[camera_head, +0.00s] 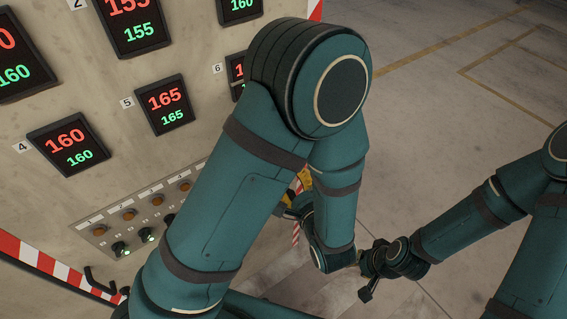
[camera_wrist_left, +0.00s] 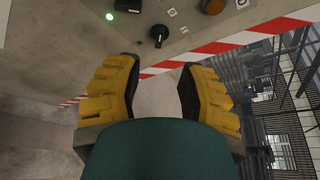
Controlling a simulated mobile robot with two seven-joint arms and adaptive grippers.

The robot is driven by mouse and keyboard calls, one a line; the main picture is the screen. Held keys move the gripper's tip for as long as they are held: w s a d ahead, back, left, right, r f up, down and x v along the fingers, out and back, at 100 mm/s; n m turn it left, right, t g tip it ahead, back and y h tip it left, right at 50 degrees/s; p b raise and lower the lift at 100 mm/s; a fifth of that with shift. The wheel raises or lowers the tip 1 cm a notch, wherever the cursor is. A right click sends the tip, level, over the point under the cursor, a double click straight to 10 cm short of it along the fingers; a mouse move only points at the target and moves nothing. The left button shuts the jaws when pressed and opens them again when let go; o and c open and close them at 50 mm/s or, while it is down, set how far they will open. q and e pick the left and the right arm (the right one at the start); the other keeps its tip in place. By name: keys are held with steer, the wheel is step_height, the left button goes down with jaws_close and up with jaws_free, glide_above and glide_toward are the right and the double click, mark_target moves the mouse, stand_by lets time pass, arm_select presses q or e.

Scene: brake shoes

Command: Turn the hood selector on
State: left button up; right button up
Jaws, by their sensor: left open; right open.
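A black rotary selector knob (camera_wrist_left: 158,34) shows at the top of the left wrist view, on the grey panel above the striped edge. Two small white labels sit to its right, too small to read surely. My left gripper (camera_wrist_left: 157,88) has its yellow fingers wide apart with nothing between them; the knob lies beyond the fingertips and apart from them. In the head view only a yellow bit of my left gripper (camera_head: 304,180) shows behind my arm. My right gripper (camera_head: 368,278) is small and dark at the lower middle, away from the panel, with no held object visible.
A green light (camera_wrist_left: 110,16) and an orange lamp (camera_wrist_left: 212,6) flank the knob. Red-white striping (camera_wrist_left: 215,47) borders the panel. Bare floor lies right.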

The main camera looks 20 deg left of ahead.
arm_select(q)
steer(key=x, duration=0.9)
steer(key=shift+b, duration=0.35)
steer(key=shift+w, duration=0.1)
jaws_close()
